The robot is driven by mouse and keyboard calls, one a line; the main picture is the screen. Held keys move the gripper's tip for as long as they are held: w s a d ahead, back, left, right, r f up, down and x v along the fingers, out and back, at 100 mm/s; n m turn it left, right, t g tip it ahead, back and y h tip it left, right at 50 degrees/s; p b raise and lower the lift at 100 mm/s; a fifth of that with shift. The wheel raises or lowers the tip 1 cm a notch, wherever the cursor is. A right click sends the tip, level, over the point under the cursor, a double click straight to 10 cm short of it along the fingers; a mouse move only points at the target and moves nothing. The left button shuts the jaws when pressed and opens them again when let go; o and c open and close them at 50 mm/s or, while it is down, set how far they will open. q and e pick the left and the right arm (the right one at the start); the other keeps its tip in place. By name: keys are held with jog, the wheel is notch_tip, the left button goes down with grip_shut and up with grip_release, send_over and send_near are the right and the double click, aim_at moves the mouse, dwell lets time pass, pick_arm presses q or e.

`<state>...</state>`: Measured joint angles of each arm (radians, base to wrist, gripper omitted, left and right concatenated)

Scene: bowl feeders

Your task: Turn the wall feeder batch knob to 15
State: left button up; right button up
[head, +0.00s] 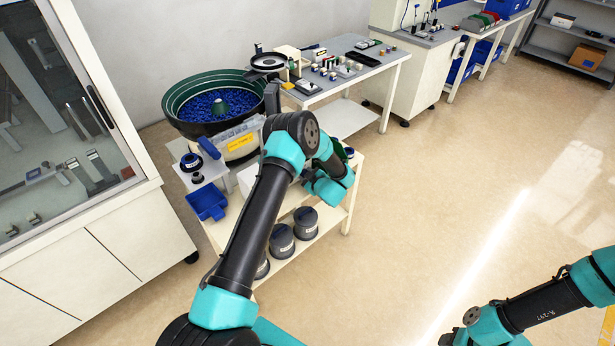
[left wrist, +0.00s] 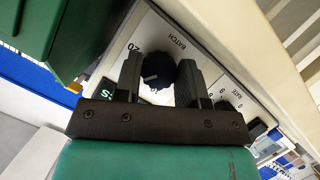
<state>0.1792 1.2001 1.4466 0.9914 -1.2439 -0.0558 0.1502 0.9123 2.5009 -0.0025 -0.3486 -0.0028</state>
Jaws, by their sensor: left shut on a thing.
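The wall feeder's green bowl (head: 215,105), full of small blue parts, stands by the wall in the head view. In the left wrist view, the black batch knob (left wrist: 158,70) sits on a white panel (left wrist: 205,50) under the word BATCH. The figure 20 shows beside it; other figures are partly hidden by the fingers. A pale pointer mark on the knob lies toward the picture's left. My left gripper (left wrist: 158,82) has one finger on each side of the knob and is shut on it. My left arm hides this panel in the head view. My right gripper is out of view.
A blue bin (head: 207,202) and dark canisters (head: 282,240) are on the feeder's stand. A glass-fronted cabinet (head: 75,130) stands left. A grey bench (head: 355,55) with small parts is behind. A RATE scale (left wrist: 235,95) lies beside the batch knob. The floor at right is mostly clear.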

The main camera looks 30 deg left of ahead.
pick_arm(q)
jog(key=shift+n+t, duration=0.3)
jog(key=shift+n, duration=0.1)
jog(key=o, duration=0.9)
jog(key=v, duration=1.7)
jog(key=shift+s+d+r, duration=0.1)
jog(key=shift+d, duration=0.05)
